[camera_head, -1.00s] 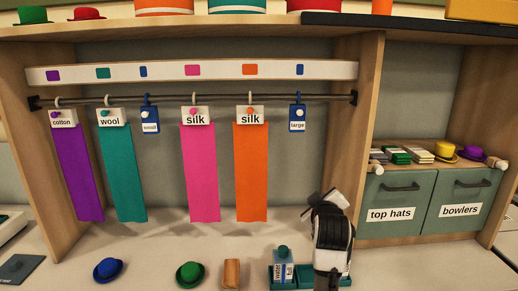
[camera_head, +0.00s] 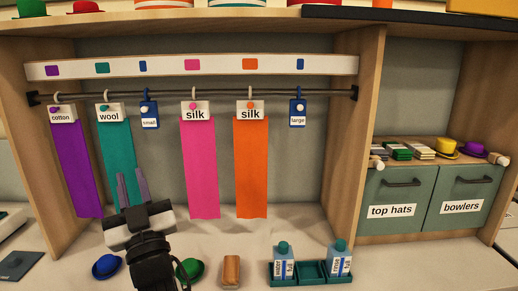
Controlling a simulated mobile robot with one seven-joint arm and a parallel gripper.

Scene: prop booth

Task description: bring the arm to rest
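My gripper (camera_head: 131,177) is at the lower left of the head view, in front of the lower end of the teal wool strip (camera_head: 117,155). Its two grey fingers point up and stand apart with nothing seen between them. I cannot tell whether a finger touches the strip. My arm comes up from the bottom edge and partly hides the green hat (camera_head: 189,268) on the counter.
The rail (camera_head: 225,97) carries purple, teal, pink and orange strips and two blue tags. A blue hat (camera_head: 107,266), a brown block (camera_head: 231,270) and a teal tray (camera_head: 311,279) with two bottles stand on the counter. Green drawers (camera_head: 396,225) are right.

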